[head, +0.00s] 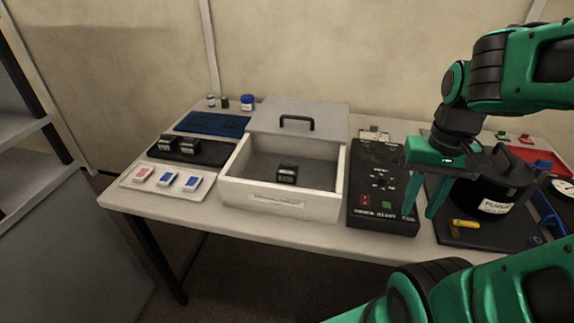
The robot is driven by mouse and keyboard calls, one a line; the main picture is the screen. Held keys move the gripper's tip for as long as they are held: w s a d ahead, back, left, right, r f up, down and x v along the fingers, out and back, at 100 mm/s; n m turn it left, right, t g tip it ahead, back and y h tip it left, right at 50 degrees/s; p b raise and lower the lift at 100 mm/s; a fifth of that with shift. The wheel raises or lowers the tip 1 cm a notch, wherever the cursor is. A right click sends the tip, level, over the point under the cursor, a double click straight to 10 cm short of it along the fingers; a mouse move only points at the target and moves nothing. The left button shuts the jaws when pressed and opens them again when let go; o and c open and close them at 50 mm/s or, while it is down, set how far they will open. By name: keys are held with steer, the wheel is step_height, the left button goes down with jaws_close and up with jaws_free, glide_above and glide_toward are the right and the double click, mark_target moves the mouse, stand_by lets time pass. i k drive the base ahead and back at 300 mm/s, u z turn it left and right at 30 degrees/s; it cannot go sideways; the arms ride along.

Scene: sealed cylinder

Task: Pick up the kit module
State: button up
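A small dark block with a pale label (287,174), which looks like a module, sits inside an open white box (280,205). Two similar dark blocks (167,143) (189,145) stand on a black tray (208,157) at the left; I cannot tell which block is the kit module. My gripper (420,214) points down at the right, between the black control box and the black pot. Its two green fingers are apart with nothing seen between them. It is well to the right of the white box and not touching any of the blocks.
A grey lid with a handle (268,121) is behind the white box opening. A black control box (383,212) stands right of it. A black pot (487,190) and yellow piece (465,223) are near my gripper. A light tray (128,182) holds several cards; a blue mat (212,122) lies behind.

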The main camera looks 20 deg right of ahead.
mark_target(286, 173)
steer(key=k, duration=0.5)
steer(key=u, duration=0.85)
steer(key=i, duration=0.95)
steer(key=z, duration=1.55)
